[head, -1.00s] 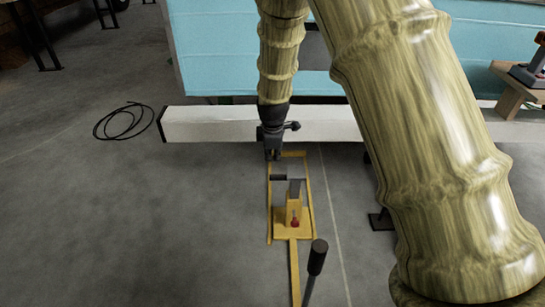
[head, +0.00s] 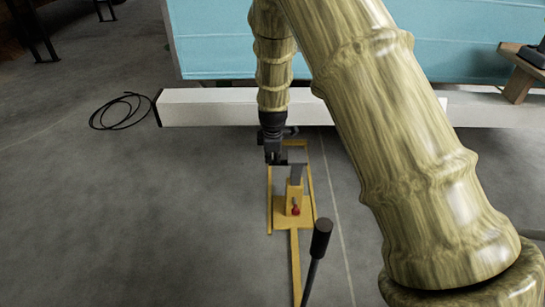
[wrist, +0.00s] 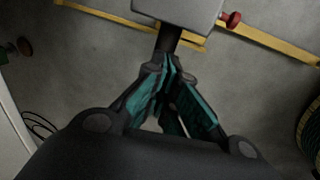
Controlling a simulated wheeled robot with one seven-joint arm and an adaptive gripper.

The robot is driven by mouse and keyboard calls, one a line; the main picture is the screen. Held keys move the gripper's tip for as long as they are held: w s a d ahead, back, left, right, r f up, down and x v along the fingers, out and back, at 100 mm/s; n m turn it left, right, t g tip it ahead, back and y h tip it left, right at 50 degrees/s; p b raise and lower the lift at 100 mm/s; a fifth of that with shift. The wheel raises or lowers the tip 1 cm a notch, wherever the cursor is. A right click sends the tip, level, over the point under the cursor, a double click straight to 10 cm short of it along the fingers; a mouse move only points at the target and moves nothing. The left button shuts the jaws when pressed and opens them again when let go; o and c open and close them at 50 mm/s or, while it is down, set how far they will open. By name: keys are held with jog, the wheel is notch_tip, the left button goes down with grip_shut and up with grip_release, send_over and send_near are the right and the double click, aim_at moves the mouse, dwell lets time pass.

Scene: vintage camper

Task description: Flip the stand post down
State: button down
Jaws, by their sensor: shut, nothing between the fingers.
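A yellow stand frame (head: 312,185) lies flat on the floor in the head view. A yellow upright post (head: 293,197) with a grey plate on top (head: 296,173) rises from it, with a red knob (head: 295,211) at its near side. My gripper (head: 273,160) points down over the frame's far left side, beside and beyond the post. In the wrist view its teal-padded fingers (wrist: 168,62) are closed together with nothing between them. Their tips are close to a dark bar (wrist: 167,38) below a grey block (wrist: 180,10); whether they touch cannot be told.
A long lever with a black grip (head: 321,238) stands in front of the frame. A white beam (head: 215,107) lies behind it, before a light blue panel (head: 225,40). A black cable coil (head: 122,112) lies at the left. The floor left of the frame is clear.

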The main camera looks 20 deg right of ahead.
dwell(0.3)
jog(key=s+p+x, duration=0.1)
jog(key=p+x, duration=0.2)
jog(key=x, duration=0.3)
jog(key=shift+s+a+f, duration=0.15)
jog(key=shift+s+f, duration=0.05)
jog(key=shift+f, duration=0.15)
jog(key=shift+r+p, duration=0.1)
jog(key=shift+p, duration=0.2)
jog(key=p+v, duration=0.3)
jog(key=shift+r+p, duration=0.3)
jog(key=p+v, duration=0.4)
jog(key=v, duration=0.6)
jog(key=shift+r, duration=0.25)
jog(key=shift+a, duration=0.1)
